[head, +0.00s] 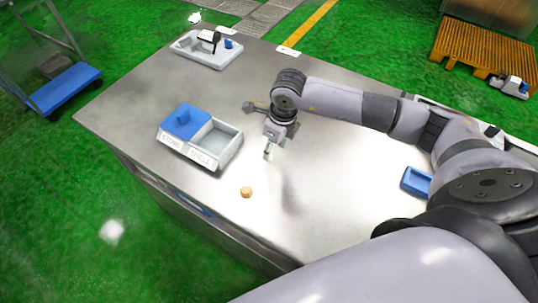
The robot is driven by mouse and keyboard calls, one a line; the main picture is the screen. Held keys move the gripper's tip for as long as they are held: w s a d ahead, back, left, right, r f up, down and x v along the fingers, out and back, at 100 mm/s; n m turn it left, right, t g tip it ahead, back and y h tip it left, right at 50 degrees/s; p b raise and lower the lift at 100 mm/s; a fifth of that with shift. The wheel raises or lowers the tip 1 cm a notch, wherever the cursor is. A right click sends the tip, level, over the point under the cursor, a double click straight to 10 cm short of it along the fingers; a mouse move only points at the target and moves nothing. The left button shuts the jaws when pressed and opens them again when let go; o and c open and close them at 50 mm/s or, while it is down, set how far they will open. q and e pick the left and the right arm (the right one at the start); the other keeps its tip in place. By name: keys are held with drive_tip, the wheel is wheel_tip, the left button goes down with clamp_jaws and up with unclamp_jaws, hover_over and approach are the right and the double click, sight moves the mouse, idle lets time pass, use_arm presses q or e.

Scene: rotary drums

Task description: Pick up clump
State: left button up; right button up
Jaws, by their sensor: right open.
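A small tan clump (246,191) lies on the bare metal table top, right of and nearer than the two-part bin. My right gripper (268,152) points down above the table, behind the clump and a little to its right. It is open, apart from the clump, with nothing visible between its fingers. My left gripper is not in view.
A two-part bin (232,153) with a blue lid (184,120) over its left compartment stands left of my gripper. A white tray (182,44) with small items stands at the far corner. A blue tray (417,182) lies at right. The table front is clear.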

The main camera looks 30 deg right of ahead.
drive_tip(key=f, duration=0.1)
drive_tip(key=f+p, duration=0.1)
drive_tip(key=f, duration=0.1)
drive_tip(key=shift+w+a+f+p, duration=0.25)
drive_tip(key=shift+w+f+p, duration=0.05)
drive_tip(key=shift+w+p, duration=0.1)
drive_tip(key=shift+f, duration=0.55)
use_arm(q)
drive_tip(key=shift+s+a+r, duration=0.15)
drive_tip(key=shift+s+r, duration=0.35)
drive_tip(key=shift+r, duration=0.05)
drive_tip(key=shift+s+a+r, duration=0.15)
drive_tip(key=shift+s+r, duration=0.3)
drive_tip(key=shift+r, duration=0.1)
use_arm(e)
drive_tip(key=shift+c, duration=0.5)
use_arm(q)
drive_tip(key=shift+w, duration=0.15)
use_arm(e)
drive_tip(key=c, duration=0.7)
drive_tip(key=shift+w+r, duration=0.1)
drive_tip(key=shift+c, duration=0.2)
